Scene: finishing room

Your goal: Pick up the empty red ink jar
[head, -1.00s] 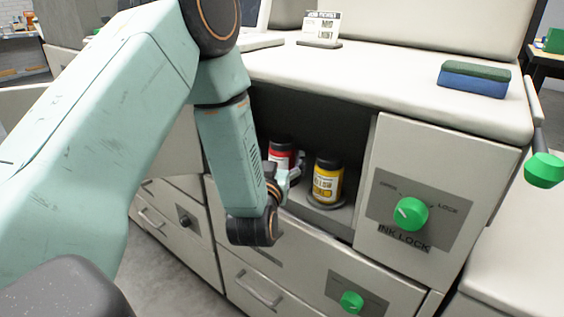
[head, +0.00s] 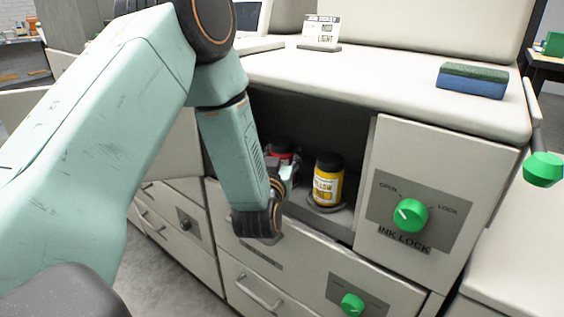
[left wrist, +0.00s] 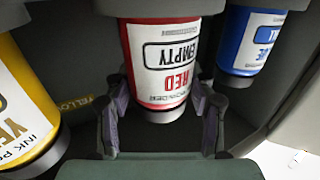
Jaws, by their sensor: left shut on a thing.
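The red ink jar (left wrist: 165,65), its label reading EMPTY and RED, stands between the two fingers of my left gripper (left wrist: 163,108) in the left wrist view, and the gripper is shut on it. In the head view the red jar (head: 280,152) shows only in part inside the open ink compartment (head: 345,225). My left gripper (head: 287,176) and forearm hide most of it there. Whether the jar is clear of its seat cannot be told. My right gripper is not in view.
A yellow ink jar (head: 327,183) stands close on the right of the red one in the compartment. A blue jar (left wrist: 252,40) shows on its other side in the left wrist view. The green ink lock knob (head: 411,215) is on the panel at right. A sponge-like block (head: 473,81) lies on top.

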